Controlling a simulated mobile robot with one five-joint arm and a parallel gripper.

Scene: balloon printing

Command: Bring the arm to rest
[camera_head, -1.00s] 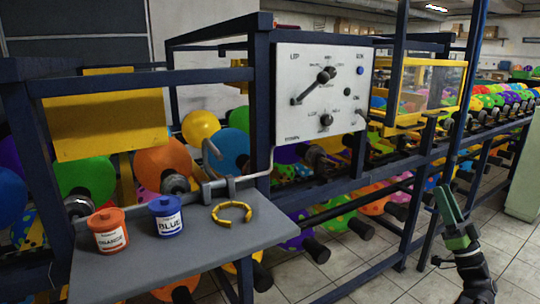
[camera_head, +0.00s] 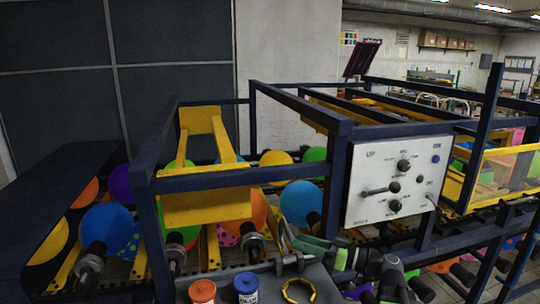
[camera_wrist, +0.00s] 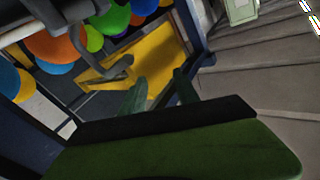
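My arm (camera_head: 388,275) rises from the bottom edge of the head view and bends left. My gripper (camera_head: 298,240) has green fingers pointing left, in front of the machine frame and below and left of the white control panel (camera_head: 392,182). In the picture it lies just above the grey shelf. In the wrist view my gripper (camera_wrist: 158,90) shows two slim greenish fingers with a gap between them and nothing held. A broad green and black part of it fills the bottom of that view.
An orange jar (camera_head: 202,291), a blue jar (camera_head: 246,289) and a yellow ring (camera_head: 299,291) sit on the grey shelf (camera_head: 272,277). A bent metal handle (camera_head: 285,262) stands by its edge. Dark blue rails (camera_head: 240,178) and balloons crowd behind. Tiled floor (camera_wrist: 262,85) is bare.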

